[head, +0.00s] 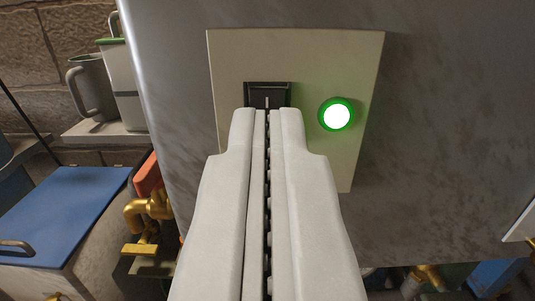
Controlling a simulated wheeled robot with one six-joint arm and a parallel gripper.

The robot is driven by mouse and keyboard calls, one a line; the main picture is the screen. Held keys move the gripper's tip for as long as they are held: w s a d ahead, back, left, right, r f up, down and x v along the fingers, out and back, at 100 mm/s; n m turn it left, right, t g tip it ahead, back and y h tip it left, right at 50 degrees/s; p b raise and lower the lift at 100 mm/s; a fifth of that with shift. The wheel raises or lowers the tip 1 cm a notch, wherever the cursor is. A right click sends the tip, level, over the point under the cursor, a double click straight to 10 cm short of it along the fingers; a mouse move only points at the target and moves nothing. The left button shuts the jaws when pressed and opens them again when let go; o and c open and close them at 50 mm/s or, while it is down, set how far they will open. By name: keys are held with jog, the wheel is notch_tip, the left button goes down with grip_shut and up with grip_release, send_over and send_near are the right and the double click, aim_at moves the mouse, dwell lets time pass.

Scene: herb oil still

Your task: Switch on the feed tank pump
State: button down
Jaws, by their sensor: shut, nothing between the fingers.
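A cream switch panel (300,55) is fixed on the grey metal tank wall (450,110) in the head view. A black rocker switch (267,92) with a small white line mark sits on the panel's left part. Right of it a round lamp (336,115) with a green ring glows bright white. My gripper (267,112) is shut and empty. Its fingertips are at the lower part of the switch and hide that part. I cannot tell whether they touch it.
At the left stand a grey mug (90,88) and a white container with a green rim (122,80) on a ledge. Below are a blue-topped box (70,205) and brass valve fittings (145,215). A white edge (522,222) juts in at the right.

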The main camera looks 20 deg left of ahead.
jog(key=r+v, duration=0.1)
jog(key=v, duration=0.6)
jog(key=shift+s+r, duration=0.15)
jog(key=shift+r, duration=0.2)
jog(key=shift+d, duration=0.1)
jog(key=s+d+r+h, duration=0.1)
jog(key=s+d+r, duration=0.5)
jog(key=s+d, duration=0.25)
jog(key=s+d+r+m+h, duration=0.1)
jog(key=s+d, duration=0.3)
jog(key=s, duration=0.6)
jog(key=s+d+m+h, duration=0.1)
jog(key=s+d, duration=0.3)
jog(key=s, duration=0.6)
jog(key=s+d+r+m+g+h, duration=0.1)
jog(key=s+d, duration=0.3)
jog(key=s, duration=0.6)
jog(key=shift+s+d+r+h, duration=0.2)
jog(key=shift+s+r+h, duration=0.1)
jog(key=shift+h, duration=0.4)
